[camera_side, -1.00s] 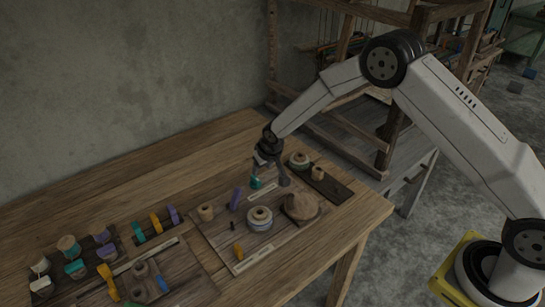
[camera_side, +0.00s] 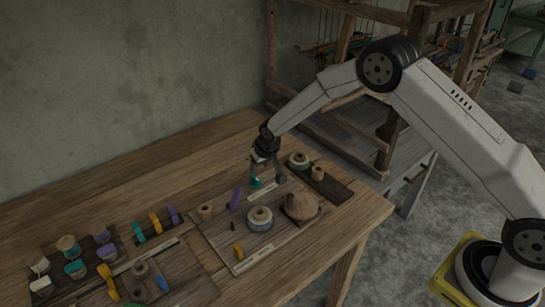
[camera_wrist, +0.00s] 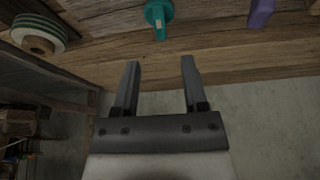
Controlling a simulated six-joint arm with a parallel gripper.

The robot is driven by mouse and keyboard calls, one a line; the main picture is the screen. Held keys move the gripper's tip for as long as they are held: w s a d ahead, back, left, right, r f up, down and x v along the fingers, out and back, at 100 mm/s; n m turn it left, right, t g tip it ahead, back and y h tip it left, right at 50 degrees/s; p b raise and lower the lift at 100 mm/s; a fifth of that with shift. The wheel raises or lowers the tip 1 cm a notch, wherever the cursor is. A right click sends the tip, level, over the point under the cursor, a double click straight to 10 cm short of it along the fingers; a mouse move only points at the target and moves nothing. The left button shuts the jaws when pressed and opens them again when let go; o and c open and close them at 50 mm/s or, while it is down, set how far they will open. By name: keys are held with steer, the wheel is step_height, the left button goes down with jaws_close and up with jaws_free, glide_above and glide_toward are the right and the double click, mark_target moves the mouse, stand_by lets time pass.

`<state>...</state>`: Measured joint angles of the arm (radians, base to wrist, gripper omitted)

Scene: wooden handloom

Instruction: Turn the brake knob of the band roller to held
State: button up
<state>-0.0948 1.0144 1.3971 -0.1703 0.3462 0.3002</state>
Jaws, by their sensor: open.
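A teal knob (camera_side: 256,182) stands on the board at its far edge, beside a pale strip (camera_side: 262,192). It also shows in the wrist view (camera_wrist: 159,14) at the top, with a pale mark on its bar. I take it for the brake knob; its writing is too small to read. My gripper (camera_side: 268,174) is open and empty above the far part of the board, close to the teal knob. In the wrist view my fingertips (camera_wrist: 161,63) point towards the knob, with a gap between. A striped roller (camera_wrist: 38,36) is at the upper left there.
A purple piece (camera_side: 236,199), a white-banded spool (camera_side: 260,219) and a brown lump (camera_side: 302,206) stand on the board. A yellow piece (camera_side: 238,252) is near the front strip. Bare tabletop (camera_side: 150,180) lies behind, towards the wall.

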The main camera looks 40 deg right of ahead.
mark_target(255, 177)
steer(key=shift+x, duration=3.75)
steer(key=shift+c, duration=0.2)
jaws_close()
